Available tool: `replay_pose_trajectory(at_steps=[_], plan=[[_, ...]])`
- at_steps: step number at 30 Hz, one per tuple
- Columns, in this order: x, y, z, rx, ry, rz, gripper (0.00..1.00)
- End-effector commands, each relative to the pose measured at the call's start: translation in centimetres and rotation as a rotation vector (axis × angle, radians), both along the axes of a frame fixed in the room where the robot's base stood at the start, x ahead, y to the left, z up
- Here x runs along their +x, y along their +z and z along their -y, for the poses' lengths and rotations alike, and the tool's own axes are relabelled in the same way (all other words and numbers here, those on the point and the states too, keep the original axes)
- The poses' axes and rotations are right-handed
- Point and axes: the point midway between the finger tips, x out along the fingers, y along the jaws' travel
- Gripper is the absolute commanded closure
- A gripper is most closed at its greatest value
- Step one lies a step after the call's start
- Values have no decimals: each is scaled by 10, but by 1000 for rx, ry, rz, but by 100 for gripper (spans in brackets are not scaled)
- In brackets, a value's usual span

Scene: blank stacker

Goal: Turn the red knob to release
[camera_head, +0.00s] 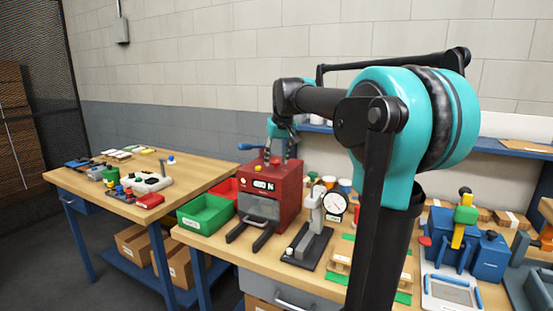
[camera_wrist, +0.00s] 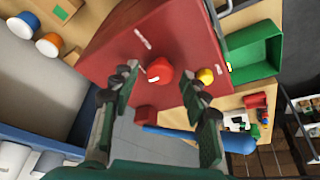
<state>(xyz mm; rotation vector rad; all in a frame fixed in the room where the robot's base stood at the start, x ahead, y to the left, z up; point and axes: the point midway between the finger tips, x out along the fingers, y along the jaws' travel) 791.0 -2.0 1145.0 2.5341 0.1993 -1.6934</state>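The red machine (camera_head: 270,198) stands on the wooden bench with a small display on its front. In the wrist view the top of the machine (camera_wrist: 115,52) carries a round red knob (camera_wrist: 160,71) with a small white mark. A smaller yellow knob (camera_wrist: 206,76) sits beside it. My gripper (camera_wrist: 160,82) is open, with one finger on each side of the red knob and visible gaps to it. In the head view my gripper (camera_head: 283,147) points down just above the machine's top. Whether the fingertips reach down to the knob's height is unclear.
A blue handle (camera_head: 250,147) rises behind the machine; it also shows in the wrist view (camera_wrist: 200,138). A green bin (camera_head: 206,214) stands left of the machine. A grey press (camera_head: 311,232) and a dial gauge (camera_head: 333,205) stand to its right.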

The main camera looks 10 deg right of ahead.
Motion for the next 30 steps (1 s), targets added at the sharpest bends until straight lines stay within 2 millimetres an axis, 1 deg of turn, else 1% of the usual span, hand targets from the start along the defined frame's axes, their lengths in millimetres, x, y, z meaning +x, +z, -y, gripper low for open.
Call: replay_pose_trajectory(at_steps=[1, 9, 10, 16, 20, 26, 30], plan=[[0, 0, 0, 0, 0, 0, 64], [0, 0, 0, 0, 0, 0, 98], [0, 0, 0, 0, 0, 0, 100], [0, 0, 0, 0, -12, 0, 100], [0, 0, -1, -1, -49, 0, 100], [0, 0, -2, -2, -165, 0, 100], [0, 0, -4, -2, -285, 1, 100]])
